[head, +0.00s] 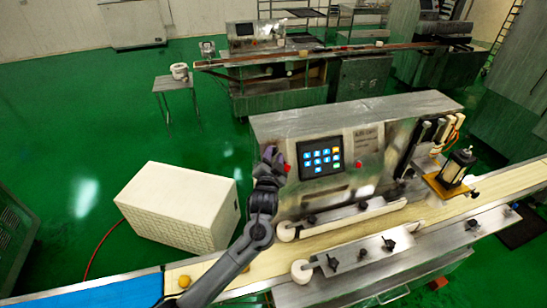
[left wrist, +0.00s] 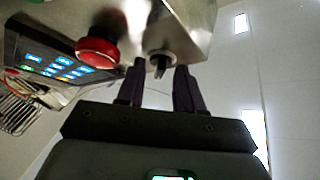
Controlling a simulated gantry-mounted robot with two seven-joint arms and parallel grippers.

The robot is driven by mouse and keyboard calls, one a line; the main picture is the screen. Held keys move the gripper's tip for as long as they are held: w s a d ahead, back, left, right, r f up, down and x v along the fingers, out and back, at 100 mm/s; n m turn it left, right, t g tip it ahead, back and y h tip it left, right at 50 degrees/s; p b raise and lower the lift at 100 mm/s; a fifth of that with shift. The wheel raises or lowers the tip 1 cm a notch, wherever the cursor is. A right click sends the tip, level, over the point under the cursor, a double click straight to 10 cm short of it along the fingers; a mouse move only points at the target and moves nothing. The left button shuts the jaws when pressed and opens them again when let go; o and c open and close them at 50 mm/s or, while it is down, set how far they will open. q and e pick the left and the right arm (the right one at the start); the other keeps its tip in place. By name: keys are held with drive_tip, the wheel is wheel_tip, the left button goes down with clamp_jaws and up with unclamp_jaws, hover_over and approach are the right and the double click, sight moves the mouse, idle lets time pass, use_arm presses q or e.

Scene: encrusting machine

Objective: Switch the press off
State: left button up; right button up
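The press (head: 390,118) is a grey metal machine with a lit touch panel (head: 320,157) on its front, standing over a conveyor. My left gripper (head: 270,155) is at the left end of this front, beside a red button (head: 287,168). In the left wrist view, my left gripper's two dark fingers (left wrist: 160,82) are apart. A small dark switch knob (left wrist: 160,64) on the metal housing shows between their tips; contact cannot be told. The red button (left wrist: 97,52) is left of the knob, and the lit panel (left wrist: 52,66) further left. My right gripper is not in view.
A second red button (head: 358,165) is right of the panel. A pale conveyor belt (head: 370,236) with metal guide rails runs below the press front. A white box (head: 180,205) stands on the green floor at left. Another machine line stands behind.

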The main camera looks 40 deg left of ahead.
use_arm(q)
drive_tip(key=shift+c, duration=0.4)
clamp_jaws()
drive_tip(key=shift+f+n+y, duration=0.1)
drive_tip(key=shift+n+y, duration=0.3)
drive_tip(key=n+y+b, duration=0.1)
drive_tip(key=n+b, duration=0.1)
drive_tip(key=n, duration=0.1)
drive_tip(key=n+g+y+b, duration=0.1)
drive_tip(key=shift+w+d+f+n+y, duration=0.2)
drive_tip(key=shift+d+f+n+y, duration=0.05)
drive_tip(key=shift+n+y, duration=0.05)
drive_tip(key=n+g+y+b, duration=0.1)
drive_tip(key=n+g+b, duration=0.2)
drive_tip(key=n+b, duration=0.1)
drive_tip(key=w+n+g+y+b, duration=0.1)
drive_tip(key=n+g+y+b, duration=0.1)
drive_tip(key=n+b, duration=0.3)
drive_tip(key=n+g+y+b, duration=0.2)
drive_tip(key=n+g+b, duration=0.2)
drive_tip(key=n, duration=0.3)
drive_tip(key=shift+w+d+r+n+b, duration=0.15)
drive_tip(key=shift+d+n+b, duration=0.15)
drive_tip(key=shift+d+b, duration=0.15)
drive_tip(key=shift+r+n+g+b, duration=0.15)
drive_tip(key=shift+n+g+b, duration=1)
drive_tip(key=shift+n, duration=0.55)
